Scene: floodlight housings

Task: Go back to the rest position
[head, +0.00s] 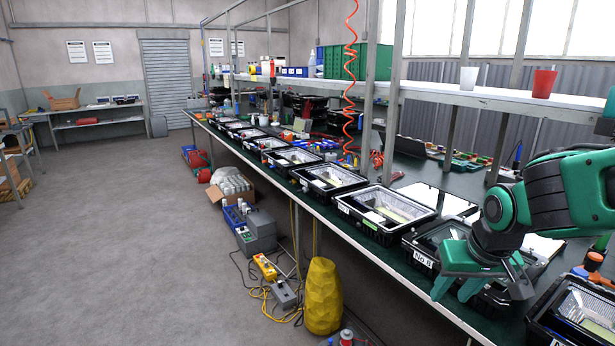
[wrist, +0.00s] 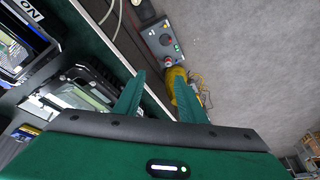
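My green gripper (head: 482,287) hangs over the front edge of the long workbench at the right of the head view, just in front of the housing labelled No 8 (head: 423,259). In the wrist view my gripper (wrist: 160,95) shows two green fingers spread apart with nothing between them. Behind the fingertips, lower down, are the yellow ribbed object (wrist: 176,78) and the floor. My arm reaches in from the right edge of the head view and hides part of the bench and a housing.
A row of black floodlight housings (head: 385,212) runs along the workbench. An upper shelf (head: 450,92) on grey posts carries a white cup (head: 468,78) and a red cup (head: 544,83). A coiled orange hose (head: 350,70) hangs down. The yellow ribbed object (head: 323,297) stands on the floor.

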